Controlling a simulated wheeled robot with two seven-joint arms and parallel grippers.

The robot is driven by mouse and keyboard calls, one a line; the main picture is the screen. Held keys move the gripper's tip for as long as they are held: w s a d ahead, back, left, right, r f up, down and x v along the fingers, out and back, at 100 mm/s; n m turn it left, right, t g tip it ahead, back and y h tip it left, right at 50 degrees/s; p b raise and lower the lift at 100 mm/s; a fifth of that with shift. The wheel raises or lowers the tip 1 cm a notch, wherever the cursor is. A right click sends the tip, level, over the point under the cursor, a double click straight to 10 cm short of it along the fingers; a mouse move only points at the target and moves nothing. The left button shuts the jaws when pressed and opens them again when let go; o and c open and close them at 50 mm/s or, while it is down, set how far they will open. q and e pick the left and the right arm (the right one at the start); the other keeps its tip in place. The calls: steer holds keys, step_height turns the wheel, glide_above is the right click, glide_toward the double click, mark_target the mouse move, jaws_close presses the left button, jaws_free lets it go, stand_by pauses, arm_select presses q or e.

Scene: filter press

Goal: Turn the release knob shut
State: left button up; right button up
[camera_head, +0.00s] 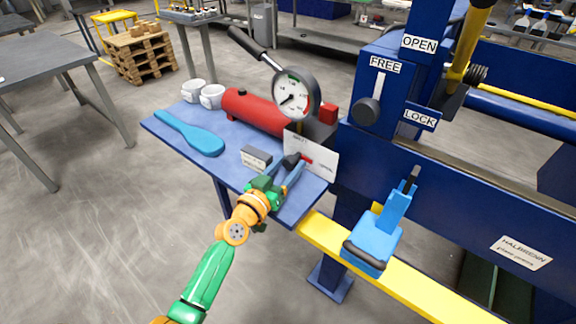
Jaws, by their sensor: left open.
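The release knob (291,160) is a small black knob at the near end of the red hand pump (258,112). It sits in front of a white card (318,160) marked for the shut and open positions, with a red mark beside the knob. My left gripper (284,172) reaches in from below, with its blue fingers apart and their tips close to the knob. I cannot tell whether the fingers touch it. The gripper partly covers the shelf below the knob. My right gripper is not in view.
A dial gauge (296,95) and a black-handled pump lever (247,42) rise above the pump. White cups (212,97), a blue paddle (191,134) and a small labelled block (256,158) are on the blue shelf (228,172). The blue press frame (460,200) stands to the right.

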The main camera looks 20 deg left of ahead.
arm_select(q)
steer(key=shift+s+r, duration=0.1)
jaws_close()
steer(key=shift+n, duration=0.3)
steer(key=n+p, duration=0.1)
steer(key=n, duration=0.1)
steer(key=shift+r+n+p, duration=0.15)
steer(key=shift+n+p, duration=0.15)
steer(key=shift+n, duration=0.1)
steer(key=n+g+p, duration=0.1)
steer(key=n, duration=0.3)
steer(key=shift+a, duration=0.1)
steer(key=n+h, duration=0.1)
steer(key=n, duration=0.3)
steer(key=shift+g+p, duration=0.3)
steer(key=shift+p, duration=0.1)
steer(key=n, duration=0.5)
steer(key=shift+h, duration=0.3)
